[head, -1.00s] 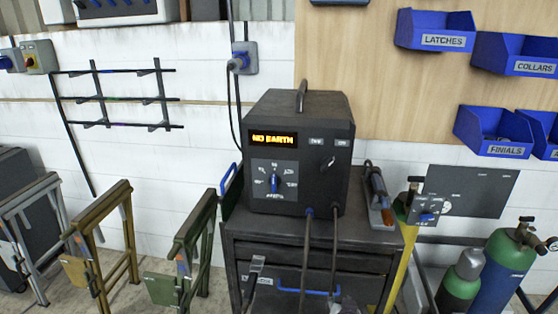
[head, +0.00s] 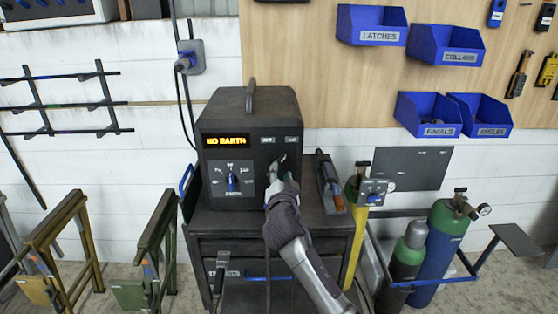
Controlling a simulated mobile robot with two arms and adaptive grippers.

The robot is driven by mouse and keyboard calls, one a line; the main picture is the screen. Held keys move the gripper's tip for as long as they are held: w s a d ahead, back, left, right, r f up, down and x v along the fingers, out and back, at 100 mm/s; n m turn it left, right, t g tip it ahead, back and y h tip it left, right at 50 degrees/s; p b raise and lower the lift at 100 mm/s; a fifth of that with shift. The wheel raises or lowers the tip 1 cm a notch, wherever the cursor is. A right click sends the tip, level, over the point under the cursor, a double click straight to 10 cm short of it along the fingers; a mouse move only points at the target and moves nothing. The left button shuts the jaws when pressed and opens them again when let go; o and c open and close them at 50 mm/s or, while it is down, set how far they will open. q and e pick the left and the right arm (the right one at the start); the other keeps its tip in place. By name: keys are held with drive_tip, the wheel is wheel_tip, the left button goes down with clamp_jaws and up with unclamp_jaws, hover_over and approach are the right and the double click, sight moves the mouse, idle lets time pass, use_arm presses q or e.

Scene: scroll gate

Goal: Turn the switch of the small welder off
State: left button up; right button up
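The small welder (head: 252,125) is a dark grey box with a top handle, standing on a dark cart. Its orange display (head: 226,140) reads something like "NO EARTH". A dial with a blue pointer (head: 232,182) is on the left of its front face. The switch is on the right of the face, below two small labels, and is mostly covered by my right gripper (head: 277,173). The fingertips are at the switch; whether they touch or grip it I cannot tell. The switch's position is hidden. My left gripper is not in view.
The dark cart (head: 325,222) has drawers; a torch-like tool (head: 329,182) lies on its top right of the welder. A clamp (head: 222,262) hangs at its front. Gas cylinders (head: 428,245) stand right, metal stands (head: 145,250) left. Blue bins (head: 430,115) hang on the wall.

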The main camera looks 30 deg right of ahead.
sight(280, 163)
drive_tip(key=p+x, duration=0.1)
drive_tip(key=x, duration=0.4)
drive_tip(key=shift+w, duration=0.15)
clamp_jaws()
